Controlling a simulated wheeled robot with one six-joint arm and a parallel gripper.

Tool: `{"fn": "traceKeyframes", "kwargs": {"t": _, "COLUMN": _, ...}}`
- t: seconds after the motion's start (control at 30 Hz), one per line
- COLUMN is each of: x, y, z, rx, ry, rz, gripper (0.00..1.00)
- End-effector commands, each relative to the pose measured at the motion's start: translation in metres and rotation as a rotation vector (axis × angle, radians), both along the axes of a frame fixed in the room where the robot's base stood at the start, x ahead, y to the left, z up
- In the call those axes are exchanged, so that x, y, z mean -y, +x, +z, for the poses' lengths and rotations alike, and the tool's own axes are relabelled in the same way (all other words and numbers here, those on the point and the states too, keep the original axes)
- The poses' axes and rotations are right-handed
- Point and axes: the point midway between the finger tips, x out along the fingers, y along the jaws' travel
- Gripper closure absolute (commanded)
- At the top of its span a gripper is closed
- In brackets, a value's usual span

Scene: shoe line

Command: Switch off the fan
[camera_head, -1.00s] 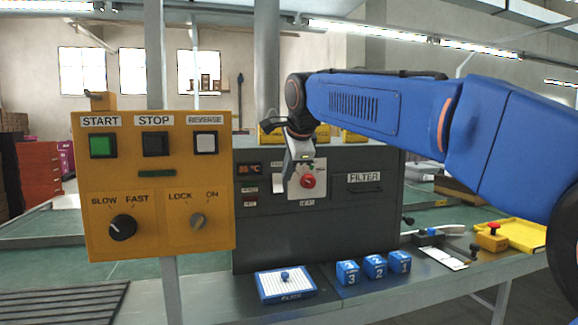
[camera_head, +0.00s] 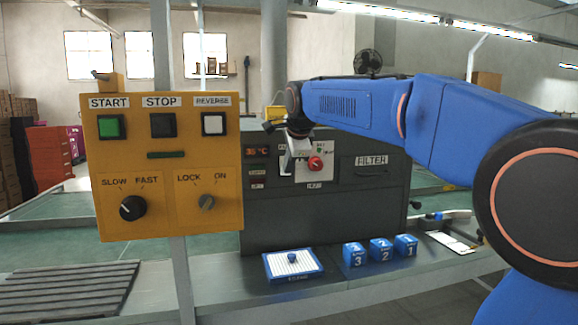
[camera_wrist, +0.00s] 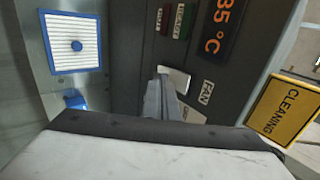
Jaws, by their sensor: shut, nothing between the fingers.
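A dark machine (camera_head: 325,215) stands on the bench, with a red knob (camera_head: 315,163) on a pale plate on its front. My gripper (camera_head: 286,172) is shut and empty, pointing down in front of the machine just left of the knob. In the wrist view my gripper's fingers (camera_wrist: 160,88) are close to the machine's face. A pale switch-like piece (camera_wrist: 174,80) shows beside the fingertips, partly covered by them. A FAN label (camera_wrist: 206,92) is next to it. I cannot tell whether the fingers touch the piece. A black fan (camera_head: 368,61) shows behind the arm.
A yellow control box (camera_head: 165,170) with several buttons and knobs stands left of the machine. A filter tray (camera_head: 292,265) and blue numbered blocks (camera_head: 381,250) lie on the bench before the machine. A temperature display (camera_wrist: 212,40) and a yellow CLEANING sign (camera_wrist: 285,108) show in the wrist view.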

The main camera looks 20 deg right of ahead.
Motion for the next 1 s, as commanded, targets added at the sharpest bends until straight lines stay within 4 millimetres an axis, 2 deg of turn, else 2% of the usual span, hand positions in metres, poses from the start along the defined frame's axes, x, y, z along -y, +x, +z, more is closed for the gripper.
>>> {"fn": "traceKeyframes", "kwargs": {"t": 0.17, "x": 0.000, "y": 0.005, "z": -0.007, "rx": -0.002, "ry": 0.000, "rz": 0.000, "gripper": 1.00}}
{"fn": "traceKeyframes", "kwargs": {"t": 0.47, "x": 0.000, "y": 0.005, "z": -0.005, "rx": -0.001, "ry": 0.000, "rz": 0.000, "gripper": 1.00}}
{"fn": "traceKeyframes", "kwargs": {"t": 1.0, "x": 0.000, "y": 0.006, "z": 0.014, "rx": 0.009, "ry": 0.000, "rz": 0.000, "gripper": 1.00}}
